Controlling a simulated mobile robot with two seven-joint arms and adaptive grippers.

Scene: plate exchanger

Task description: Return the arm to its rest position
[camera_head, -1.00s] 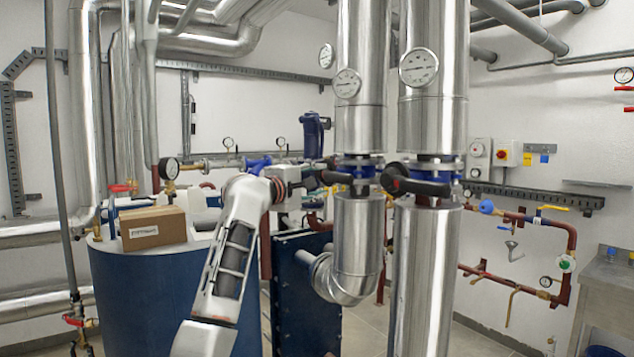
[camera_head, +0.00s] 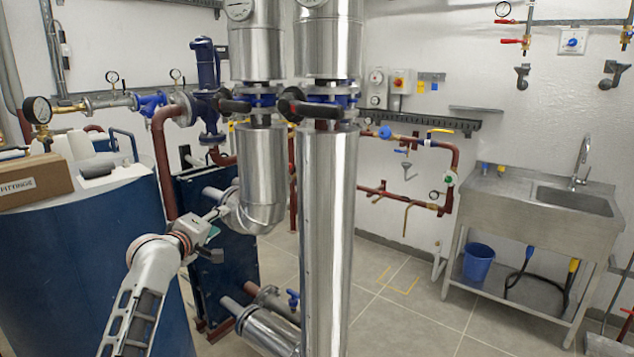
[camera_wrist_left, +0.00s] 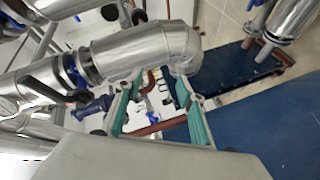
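My left arm reaches up from the bottom of the head view, and its gripper (camera_head: 218,234) is in front of the blue plate exchanger (camera_head: 235,268), beside the elbow of a silver insulated pipe (camera_head: 262,175). In the left wrist view the two teal fingers (camera_wrist_left: 158,85) stand apart with nothing held between them. The silver pipe elbow (camera_wrist_left: 165,45) shows beyond them. The black valve handle (camera_head: 236,106) on the left pipe is above the gripper and clear of it. My right gripper is in neither view.
A blue tank (camera_head: 95,250) with a cardboard box (camera_head: 30,182) on top stands at the left. A second silver pipe (camera_head: 325,230) stands right of the gripper. A steel sink (camera_head: 545,200) is far right. The tiled floor (camera_head: 405,305) between is open.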

